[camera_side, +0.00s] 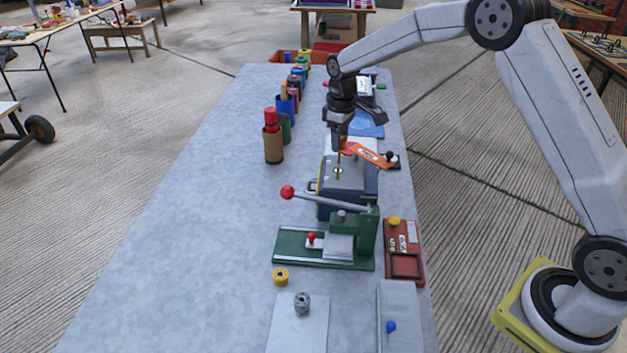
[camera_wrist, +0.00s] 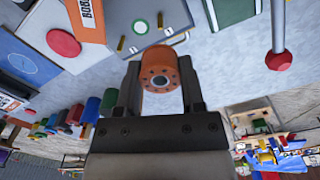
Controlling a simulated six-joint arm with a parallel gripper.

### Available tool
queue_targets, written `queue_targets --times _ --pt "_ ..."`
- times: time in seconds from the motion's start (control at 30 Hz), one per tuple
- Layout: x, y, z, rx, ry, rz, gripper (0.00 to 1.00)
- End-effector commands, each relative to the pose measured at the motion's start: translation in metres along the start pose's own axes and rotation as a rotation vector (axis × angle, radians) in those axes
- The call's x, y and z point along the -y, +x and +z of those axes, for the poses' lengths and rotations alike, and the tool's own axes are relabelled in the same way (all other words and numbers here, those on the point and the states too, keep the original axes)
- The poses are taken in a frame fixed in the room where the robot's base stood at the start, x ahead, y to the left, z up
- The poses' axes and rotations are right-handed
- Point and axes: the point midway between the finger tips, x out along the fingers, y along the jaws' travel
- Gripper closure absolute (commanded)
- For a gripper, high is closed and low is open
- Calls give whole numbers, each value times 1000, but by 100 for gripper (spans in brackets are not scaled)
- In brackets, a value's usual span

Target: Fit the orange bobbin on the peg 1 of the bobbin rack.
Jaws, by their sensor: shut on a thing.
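The orange bobbin (camera_wrist: 160,72) is between the two fingers of my gripper (camera_wrist: 160,88) in the wrist view, its round holed end facing the camera. My gripper (camera_side: 338,143) is shut on it, over the grey-topped box that appears to be the bobbin rack (camera_side: 345,183). In the side view the bobbin is mostly hidden by the fingers. The rack's grey top (camera_wrist: 116,13) also shows in the wrist view, with short brass pegs and a small green-and-white round part (camera_wrist: 140,27). I cannot tell which peg is peg 1, or whether the bobbin touches one.
An orange lettered sign (camera_side: 369,155) stands beside the rack. A green press (camera_side: 325,248) with a red-knobbed lever (camera_side: 288,192) is in front. Cups (camera_side: 273,147) stand left; the table's left side is clear.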

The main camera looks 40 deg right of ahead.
Motion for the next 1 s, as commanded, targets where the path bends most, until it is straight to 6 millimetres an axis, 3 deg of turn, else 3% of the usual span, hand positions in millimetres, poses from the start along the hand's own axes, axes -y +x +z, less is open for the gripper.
queue_targets --times 0.37,1.0 --pt "0 7 0 1 0 -1 100" --pt "1 44 0 0 0 0 100"
